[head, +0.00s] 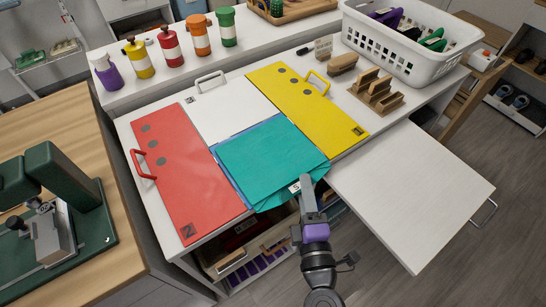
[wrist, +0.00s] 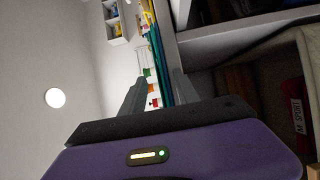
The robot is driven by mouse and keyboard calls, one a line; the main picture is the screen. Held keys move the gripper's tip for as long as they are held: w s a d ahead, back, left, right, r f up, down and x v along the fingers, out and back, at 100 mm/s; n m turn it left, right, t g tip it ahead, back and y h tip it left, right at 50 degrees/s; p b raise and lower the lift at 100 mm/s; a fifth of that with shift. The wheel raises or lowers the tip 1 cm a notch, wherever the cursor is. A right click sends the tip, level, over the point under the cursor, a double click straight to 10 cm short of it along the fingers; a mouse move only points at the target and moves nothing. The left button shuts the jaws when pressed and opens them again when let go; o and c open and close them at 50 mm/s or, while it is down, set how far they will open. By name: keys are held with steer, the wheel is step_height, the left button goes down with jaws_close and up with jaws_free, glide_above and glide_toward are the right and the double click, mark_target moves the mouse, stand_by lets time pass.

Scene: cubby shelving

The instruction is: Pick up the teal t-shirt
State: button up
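My gripper (head: 304,184) is at that front right corner. In the wrist view, the two fingers of my gripper (wrist: 158,88) stand apart, with the thin teal edge of the t-shirt (wrist: 161,60) showing between them. I cannot tell whether either finger touches the cloth.
A red folding board (head: 185,175) lies left, a white panel (head: 230,105) behind, a yellow board (head: 310,100) right. A white basket (head: 405,50), wooden holder (head: 377,92) and several coloured bottles (head: 168,45) stand behind. A pulled-out white panel (head: 415,190) juts out right; open drawers (head: 245,250) lie below.

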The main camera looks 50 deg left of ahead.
steer(key=shift+c, duration=0.3)
jaws_close()
steer(key=shift+r, duration=0.1)
step_height(320, 180, up, 20)
steer(key=p, duration=1.5)
steer(key=shift+p, duration=0.35)
